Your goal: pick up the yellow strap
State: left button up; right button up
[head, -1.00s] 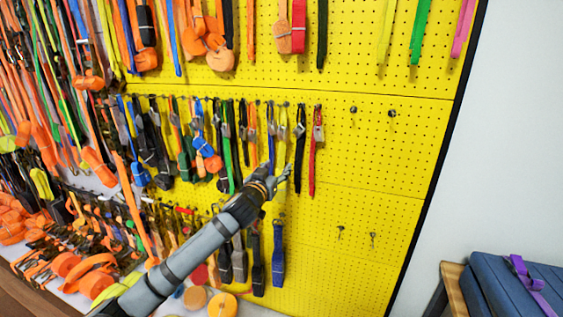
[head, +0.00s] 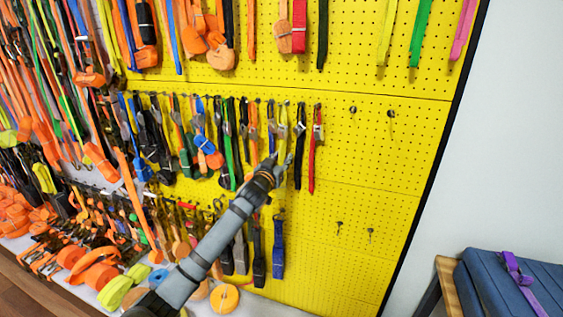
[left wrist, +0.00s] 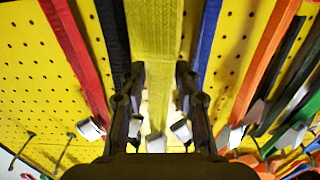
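The yellow strap (head: 283,118) hangs from a hook in the middle row of the yellow pegboard, between a blue strap (head: 271,122) and a black strap (head: 299,145). My left gripper (head: 280,162) is at its lower part, and the hand hides some of it. In the left wrist view the yellow strap (left wrist: 153,35) runs between the two spread fingers of my left gripper (left wrist: 159,75). Gaps show on both sides of it, so the fingers are open and do not grip it. My right gripper is not in view.
A red strap (head: 315,150) hangs to the right of the black one. Several other straps crowd the left, with dark and blue ones (head: 278,250) below. The right pegboard has empty hooks (head: 391,113). A blue case (head: 515,285) stands at lower right.

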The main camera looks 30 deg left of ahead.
pick_arm(q)
grip_shut()
